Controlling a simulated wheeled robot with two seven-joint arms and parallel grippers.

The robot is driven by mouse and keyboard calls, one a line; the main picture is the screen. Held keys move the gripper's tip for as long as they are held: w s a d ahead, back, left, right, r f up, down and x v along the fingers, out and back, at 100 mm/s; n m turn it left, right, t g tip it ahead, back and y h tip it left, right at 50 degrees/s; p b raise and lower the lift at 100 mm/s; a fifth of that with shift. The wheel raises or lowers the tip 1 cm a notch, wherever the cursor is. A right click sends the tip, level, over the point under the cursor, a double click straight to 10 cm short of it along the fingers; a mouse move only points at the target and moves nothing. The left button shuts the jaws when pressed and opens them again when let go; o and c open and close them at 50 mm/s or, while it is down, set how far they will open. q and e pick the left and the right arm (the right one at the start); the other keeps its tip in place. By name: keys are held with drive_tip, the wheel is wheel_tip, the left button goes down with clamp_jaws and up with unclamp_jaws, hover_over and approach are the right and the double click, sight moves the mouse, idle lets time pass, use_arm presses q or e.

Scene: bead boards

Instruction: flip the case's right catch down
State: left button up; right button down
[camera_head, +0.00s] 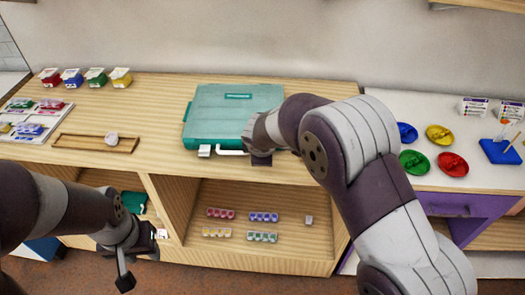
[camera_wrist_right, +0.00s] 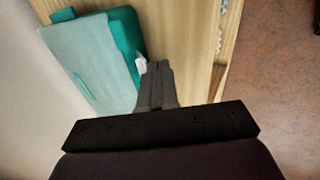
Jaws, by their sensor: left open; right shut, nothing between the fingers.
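The closed teal case (camera_head: 225,112) lies flat on the wooden counter. At its front edge a white left catch (camera_head: 204,151) and a white handle (camera_head: 231,153) show. The right catch does not show in the head view, where my right gripper (camera_head: 261,159) and arm cover the case's front right corner. The case also shows in the right wrist view (camera_wrist_right: 95,65). There my right gripper (camera_wrist_right: 157,68) is shut and empty beside a small white part on the case's edge; I cannot tell whether it touches it. My left gripper (camera_head: 143,260) is open and empty, low in front of the shelves.
A wooden tray (camera_head: 70,143) and several small coloured boxes stand left on the counter. Coloured bowls (camera_head: 452,163) are on the white counter at right. Bead strips (camera_head: 263,217) lie on the shelf below. The counter left of the case is mostly clear.

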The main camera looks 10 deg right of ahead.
use_arm(q)
drive_tip(key=shift+f, duration=0.1)
use_arm(e)
drive_tip(key=shift+s, duration=0.1)
drive_tip(key=shift+s+a+r, duration=0.2)
drive_tip(key=shift+s+r, duration=0.1)
drive_tip(key=shift+s, duration=0.3)
use_arm(q)
drive_tip(key=shift+f, duration=0.1)
